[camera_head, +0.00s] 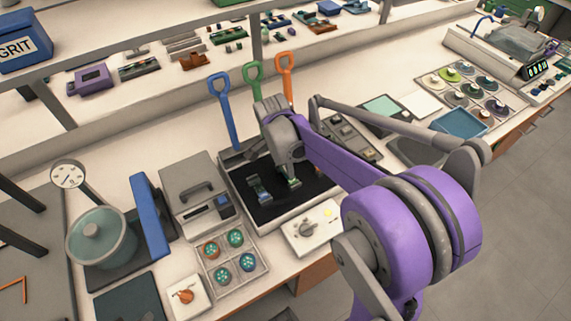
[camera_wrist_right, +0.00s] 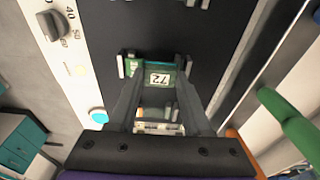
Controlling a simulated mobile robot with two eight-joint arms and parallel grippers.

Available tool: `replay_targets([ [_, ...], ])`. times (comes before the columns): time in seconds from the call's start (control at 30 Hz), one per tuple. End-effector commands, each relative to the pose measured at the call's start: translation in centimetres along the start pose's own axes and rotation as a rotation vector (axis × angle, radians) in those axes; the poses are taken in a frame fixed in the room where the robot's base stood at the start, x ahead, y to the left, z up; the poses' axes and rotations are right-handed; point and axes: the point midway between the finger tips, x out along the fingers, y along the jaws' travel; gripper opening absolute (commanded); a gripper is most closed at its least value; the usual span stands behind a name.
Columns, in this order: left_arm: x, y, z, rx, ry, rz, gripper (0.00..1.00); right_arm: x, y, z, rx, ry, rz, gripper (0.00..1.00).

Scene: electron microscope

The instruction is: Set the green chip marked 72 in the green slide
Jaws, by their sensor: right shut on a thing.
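My right gripper (camera_head: 291,178) is over the black pad (camera_head: 282,204) of a tray-like device. In the right wrist view, its two fingers (camera_wrist_right: 158,82) are closed on the green chip marked 72 (camera_wrist_right: 160,77), whose white label faces the camera. Small grey prongs and a bit of green stand beside the fingertips, low over the pad. They may belong to the green slide, but the fingers hide much of it. I cannot tell whether the chip is seated or just above. A grey bracket-like piece (camera_head: 260,190) stands on the pad to the left. My left gripper is not in view.
Blue (camera_head: 224,108), green (camera_head: 252,85) and orange (camera_head: 286,75) handles rise behind the pad. A white dial box (camera_head: 307,231) is in front. A clear tray (camera_head: 258,268) of round pieces and a grey handled unit (camera_head: 196,192) are left.

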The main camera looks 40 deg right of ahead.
Motion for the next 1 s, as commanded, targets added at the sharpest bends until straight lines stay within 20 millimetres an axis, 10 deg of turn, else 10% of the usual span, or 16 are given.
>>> replay_targets([
  [0.2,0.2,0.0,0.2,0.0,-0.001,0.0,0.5,0.3,0.0,0.1,0.0,0.0,0.0,0.0],
  [0.23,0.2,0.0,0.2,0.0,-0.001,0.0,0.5,0.3,0.0,0.1,0.0,0.0,0.0,0.51],
  [0.4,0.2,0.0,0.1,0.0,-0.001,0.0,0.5,0.3,0.0,0.0,0.0,0.0,0.0,0.81],
  [0.77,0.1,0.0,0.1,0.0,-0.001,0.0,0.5,-0.1,0.0,0.1,0.0,0.0,0.0,0.84],
  [1.0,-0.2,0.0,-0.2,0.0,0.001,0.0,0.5,-3.9,0.0,0.1,-0.002,0.0,0.0,0.84],
])
